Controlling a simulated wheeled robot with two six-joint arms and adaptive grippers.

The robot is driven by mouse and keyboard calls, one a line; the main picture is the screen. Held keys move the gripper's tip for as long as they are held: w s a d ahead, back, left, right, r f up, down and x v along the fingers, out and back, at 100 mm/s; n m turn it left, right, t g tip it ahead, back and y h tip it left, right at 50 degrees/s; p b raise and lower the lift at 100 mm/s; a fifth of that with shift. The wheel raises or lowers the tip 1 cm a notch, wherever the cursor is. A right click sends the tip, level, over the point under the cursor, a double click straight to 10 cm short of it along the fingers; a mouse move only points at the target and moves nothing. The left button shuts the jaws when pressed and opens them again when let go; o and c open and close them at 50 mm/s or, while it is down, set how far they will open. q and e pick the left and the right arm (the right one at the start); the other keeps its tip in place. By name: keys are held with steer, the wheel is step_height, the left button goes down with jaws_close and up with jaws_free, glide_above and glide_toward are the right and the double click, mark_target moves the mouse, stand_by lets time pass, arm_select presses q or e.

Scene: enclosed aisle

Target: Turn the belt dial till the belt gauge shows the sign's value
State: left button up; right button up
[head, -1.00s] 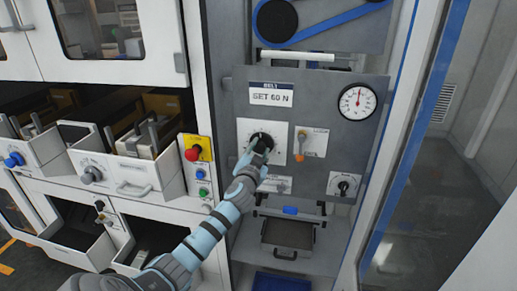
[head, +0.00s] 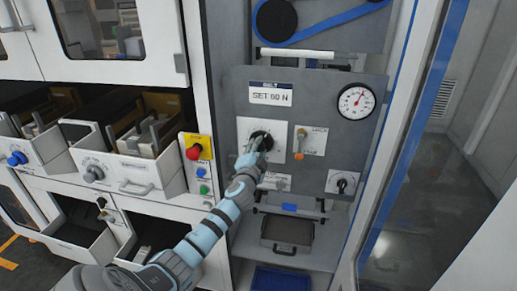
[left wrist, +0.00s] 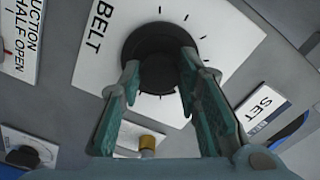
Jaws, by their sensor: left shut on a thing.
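The belt dial is a black round knob (head: 262,140) on a white square plate marked with ticks. It also shows in the left wrist view (left wrist: 150,42), beside the word BELT. My left gripper (head: 255,150) is shut on the dial; in the left wrist view its fingers (left wrist: 158,78) sit on either side of the knob. The sign (head: 270,95) above reads SET 60 N. The belt gauge (head: 356,101) is a round white dial at the panel's upper right, its needle pointing up and to the right. Its numbers are too small to read. My right gripper is out of view.
An orange-ended latch lever (head: 300,143) stands close right of the dial plate. A smaller black knob (head: 342,183) sits at the panel's lower right. A red button on a yellow plate (head: 197,146) and open drawers (head: 130,175) are to the left.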

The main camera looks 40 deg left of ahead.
arm_select(q)
steer(key=shift+r, duration=0.25)
steer(key=o, duration=0.8)
steer(key=shift+c, duration=0.2)
steer(key=o, duration=0.3)
steer(key=shift+a+f, duration=0.1)
steer(key=shift+o, duration=0.3)
steer(key=shift+w+a+f, duration=0.1)
steer(key=shift+f, duration=0.05)
steer(key=v, duration=1.2)
